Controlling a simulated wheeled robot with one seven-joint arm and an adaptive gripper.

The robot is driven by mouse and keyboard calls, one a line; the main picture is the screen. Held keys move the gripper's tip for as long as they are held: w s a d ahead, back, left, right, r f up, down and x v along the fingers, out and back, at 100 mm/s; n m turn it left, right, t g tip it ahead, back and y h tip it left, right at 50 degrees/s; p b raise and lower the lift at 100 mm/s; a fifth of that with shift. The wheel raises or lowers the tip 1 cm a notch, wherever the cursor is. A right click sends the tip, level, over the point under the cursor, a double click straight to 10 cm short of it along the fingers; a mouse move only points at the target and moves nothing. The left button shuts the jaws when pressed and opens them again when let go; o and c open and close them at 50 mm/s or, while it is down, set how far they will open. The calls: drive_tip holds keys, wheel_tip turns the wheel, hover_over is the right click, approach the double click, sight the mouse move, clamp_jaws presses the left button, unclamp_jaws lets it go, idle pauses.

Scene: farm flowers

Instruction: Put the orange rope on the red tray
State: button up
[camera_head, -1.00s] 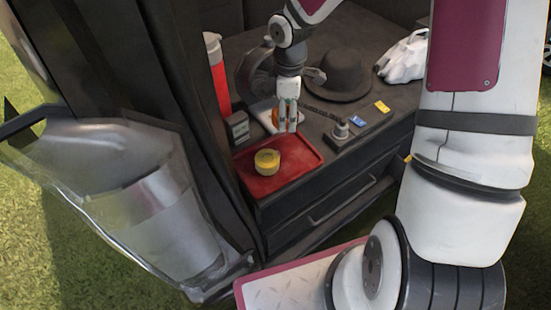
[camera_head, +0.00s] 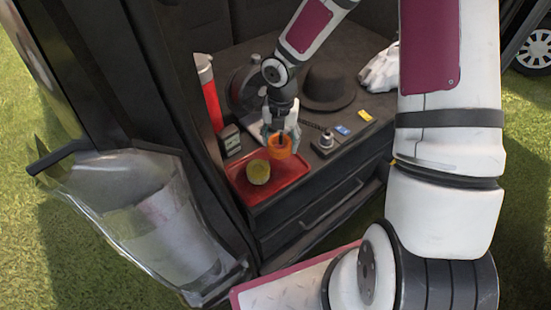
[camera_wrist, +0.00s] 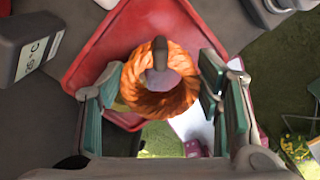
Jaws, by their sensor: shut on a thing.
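The orange rope (camera_head: 279,152) is a coiled ring held in my gripper (camera_head: 282,138). In the wrist view, the rope (camera_wrist: 170,98) sits between the two green-padded fingers of my gripper (camera_wrist: 160,100), with a grey-brown rounded piece in its middle. The red tray (camera_head: 285,183) lies on the dark cabinet top, and the rope hangs over its back right part. The tray also shows behind the rope in the wrist view (camera_wrist: 90,55). The gap between rope and tray is hard to judge.
A yellow roll (camera_head: 258,172) sits on the tray's left part. A grey meter (camera_head: 230,140) and red cylinder (camera_head: 212,105) stand to the left. A small dark device (camera_head: 324,143), a black hat (camera_head: 328,88) and white gloves (camera_head: 380,72) lie to the right.

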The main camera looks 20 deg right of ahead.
sight(280, 162)
drive_tip(key=shift+f+b, duration=0.45)
drive_tip(key=shift+f, duration=2.65)
drive_tip(key=shift+f, duration=0.15)
drive_tip(key=o, duration=1.3)
